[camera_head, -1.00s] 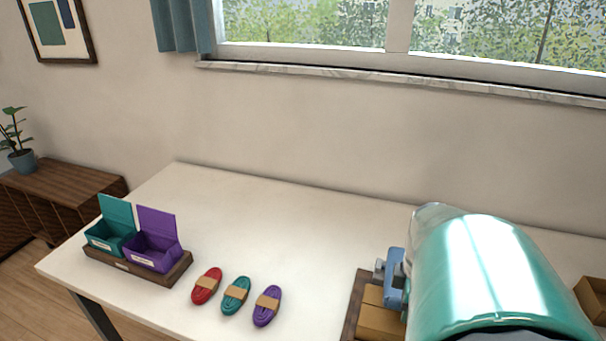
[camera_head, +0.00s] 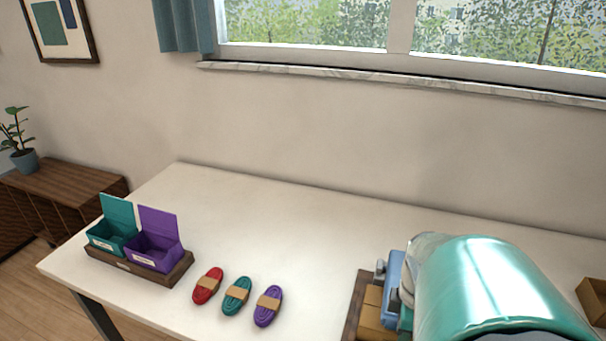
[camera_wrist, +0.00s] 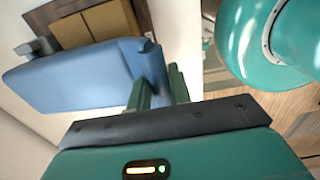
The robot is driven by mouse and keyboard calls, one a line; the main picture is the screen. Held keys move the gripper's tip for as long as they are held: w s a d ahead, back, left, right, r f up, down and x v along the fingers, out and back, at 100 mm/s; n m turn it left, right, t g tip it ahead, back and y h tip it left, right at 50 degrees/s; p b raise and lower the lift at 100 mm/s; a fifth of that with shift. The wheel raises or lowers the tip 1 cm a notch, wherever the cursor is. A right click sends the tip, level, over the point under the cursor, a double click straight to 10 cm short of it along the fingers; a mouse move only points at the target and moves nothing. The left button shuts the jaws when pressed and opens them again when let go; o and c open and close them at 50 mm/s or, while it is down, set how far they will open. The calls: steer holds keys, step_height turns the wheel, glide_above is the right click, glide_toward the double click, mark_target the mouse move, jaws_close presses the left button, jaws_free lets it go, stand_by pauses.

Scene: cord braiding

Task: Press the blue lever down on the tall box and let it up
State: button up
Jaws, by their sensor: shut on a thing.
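The tall box (camera_wrist: 70,82) is blue and fills the upper left of the wrist view. In the head view a blue part of it (camera_head: 392,290) shows beside my teal arm, which covers the rest. A darker blue piece, seemingly the blue lever (camera_wrist: 152,66), sticks out at the box's right end in the wrist view. My gripper (camera_wrist: 160,88) has its green fingers at this piece, one on either side, and is shut on it. The exact contact is partly hidden. My gripper is hidden behind my arm in the head view.
Red (camera_head: 208,286), teal (camera_head: 237,296) and purple (camera_head: 268,306) cord bundles lie left of the box. Teal (camera_head: 112,236) and purple (camera_head: 153,252) open boxes stand at the table's left end. A brown box (camera_head: 592,300) is at the right edge. The table's back middle is clear.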

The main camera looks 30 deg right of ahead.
steer(key=shift+f, duration=0.55)
steer(key=shift+o, duration=1.2)
steer(key=shift+w+f, duration=0.1)
steer(key=shift+f, duration=0.3)
steer(key=shift+d, duration=0.1)
steer(key=o, duration=1.6)
steer(key=shift+f, duration=0.1)
